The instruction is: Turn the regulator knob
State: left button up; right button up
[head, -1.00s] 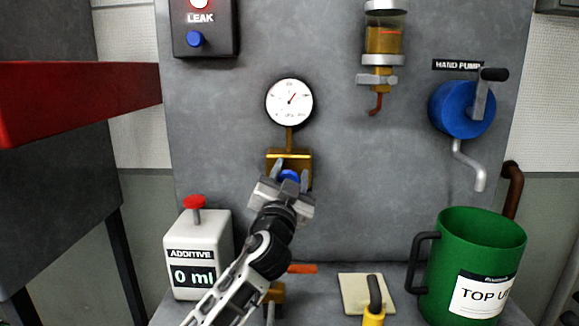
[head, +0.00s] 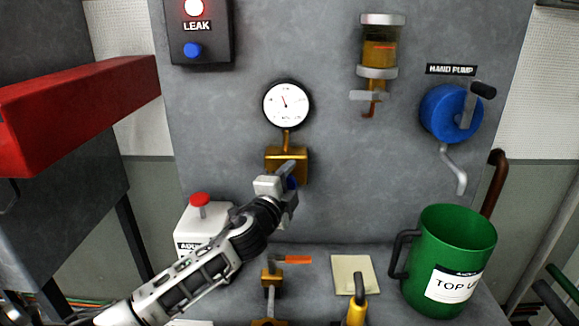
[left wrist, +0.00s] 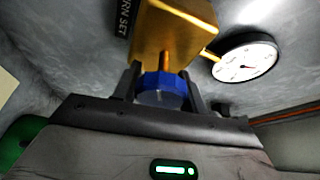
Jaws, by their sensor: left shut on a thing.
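The regulator is a brass block (head: 287,160) on the grey panel, with a blue knob (left wrist: 163,90) on a brass stem. A round white gauge (head: 287,103) stands above the block on a thin pipe; its needle points up and slightly left. My left gripper (head: 289,186) is at the front of the block, shut on the blue knob. In the left wrist view its two fingers (left wrist: 163,88) lie on either side of the knob. In the head view the gripper hides most of the knob. My right gripper is not in view.
A white additive box (head: 203,228) with a red button stands left, partly behind my arm. A green jug (head: 452,240) stands right, below the blue hand pump (head: 450,113). An orange-handled valve (head: 272,275) is below. A red beam (head: 80,110) juts in at left.

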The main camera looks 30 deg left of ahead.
pick_arm(q)
jog(key=shift+s+f+m+g, duration=0.15)
jog(key=shift+m+g, duration=0.45)
jog(key=shift+m, duration=0.7)
jog(key=shift+w+f+m+g, duration=0.15)
jog(key=shift+m+g, duration=0.45)
jog(key=shift+m, duration=0.7)
jog(key=shift+s+f+m+g, duration=0.15)
jog(key=shift+m+g, duration=0.45)
jog(key=shift+m, duration=0.7)
jog(key=o, duration=1)
jog(key=shift+b+v, duration=0.35)
jog(key=shift+v, duration=7.55)
